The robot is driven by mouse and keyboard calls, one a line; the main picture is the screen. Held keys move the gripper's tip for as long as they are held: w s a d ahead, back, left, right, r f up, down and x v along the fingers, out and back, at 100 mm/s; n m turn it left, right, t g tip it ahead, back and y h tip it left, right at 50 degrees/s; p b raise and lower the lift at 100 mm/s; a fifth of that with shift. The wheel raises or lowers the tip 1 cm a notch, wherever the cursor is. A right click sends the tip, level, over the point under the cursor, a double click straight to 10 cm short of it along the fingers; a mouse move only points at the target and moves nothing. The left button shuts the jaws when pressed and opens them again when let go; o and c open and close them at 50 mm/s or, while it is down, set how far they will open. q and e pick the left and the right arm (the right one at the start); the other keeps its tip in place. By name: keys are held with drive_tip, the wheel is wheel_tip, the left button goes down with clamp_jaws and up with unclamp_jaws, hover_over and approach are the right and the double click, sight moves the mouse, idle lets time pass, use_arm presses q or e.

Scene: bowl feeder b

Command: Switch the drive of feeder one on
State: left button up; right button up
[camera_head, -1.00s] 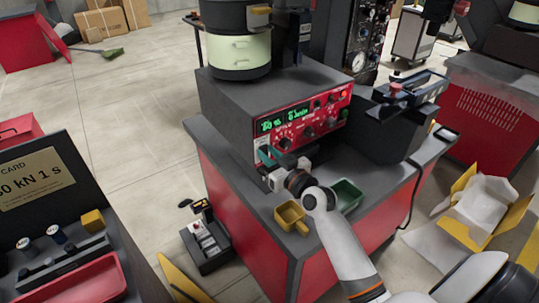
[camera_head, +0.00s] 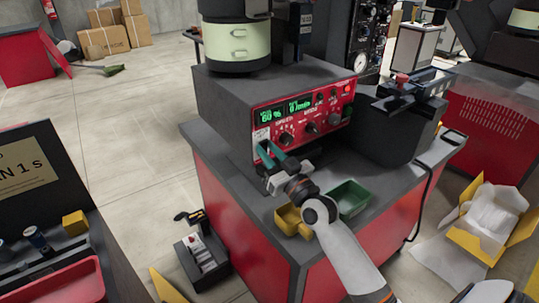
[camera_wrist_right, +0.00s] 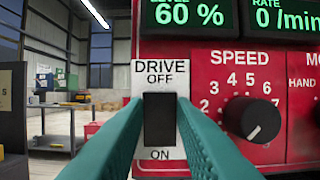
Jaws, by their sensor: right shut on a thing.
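The red control panel (camera_head: 300,122) of a feeder is on the front of a grey housing below a round bowl unit (camera_head: 236,45). In the right wrist view the black drive switch (camera_wrist_right: 160,120) sits on a white plate marked DRIVE, with OFF above and ON below. My right gripper (camera_wrist_right: 160,108) has its teal fingers on both sides of the switch and is shut on it. In the head view the right gripper (camera_head: 266,152) is at the panel's left end. Which way the switch is set I cannot tell. My left gripper is not in view.
A speed knob (camera_wrist_right: 252,118) is right of the switch, below displays reading 60 % (camera_wrist_right: 188,14) and 0 /min (camera_wrist_right: 283,14). A yellow bin (camera_head: 288,219) and a green bin (camera_head: 349,197) stand under my right arm. A black device (camera_head: 392,122) is right of the panel.

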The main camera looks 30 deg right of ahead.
drive_tip(key=o, duration=1)
drive_tip(key=shift+s, duration=0.1)
drive_tip(key=shift+s+f, duration=0.2)
drive_tip(key=shift+s, duration=0.05)
drive_tip(key=b+v, duration=0.2)
drive_tip(key=v, duration=0.9)
drive_tip(key=shift+s+r, duration=0.15)
